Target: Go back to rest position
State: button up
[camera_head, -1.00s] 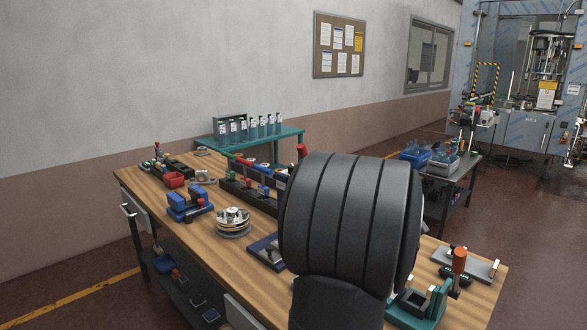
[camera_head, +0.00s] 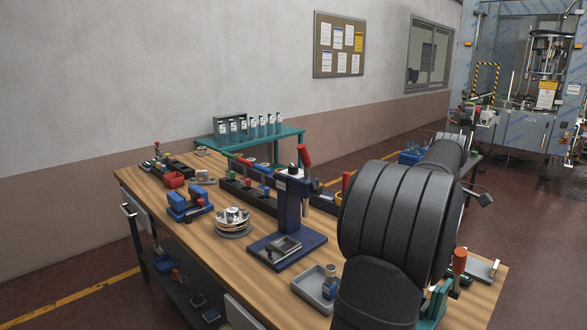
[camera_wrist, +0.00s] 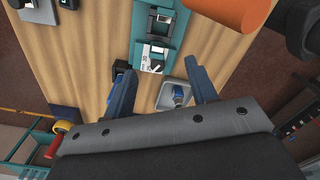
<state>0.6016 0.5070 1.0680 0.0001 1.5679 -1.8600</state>
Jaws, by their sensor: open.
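My gripper (camera_wrist: 160,88) shows in the wrist view with its two blue fingers spread apart and nothing between them. It is above the wooden bench (camera_wrist: 85,60). In the head view, my black arm fills the right foreground, and the fingers cannot be made out there. The tray (camera_head: 306,292) and the small item (camera_head: 330,283) stand at the bench's front edge, left of my arm.
A dark blue press (camera_head: 290,205) with a red handle stands left of my arm. A teal fixture (camera_wrist: 150,25) and an orange handle (camera_wrist: 240,12) are close by in the wrist view. A round metal stack (camera_head: 233,222) and blue fixture (camera_head: 188,205) stand farther left.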

notch_tip(320, 180, down, 11)
jog(key=shift+r, duration=0.2)
dwell(0.4)
notch_tip(320, 180, up, 13)
jog(key=a+f, duration=0.3)
jog(key=a, duration=0.2)
jog(key=shift+w, duration=0.3)
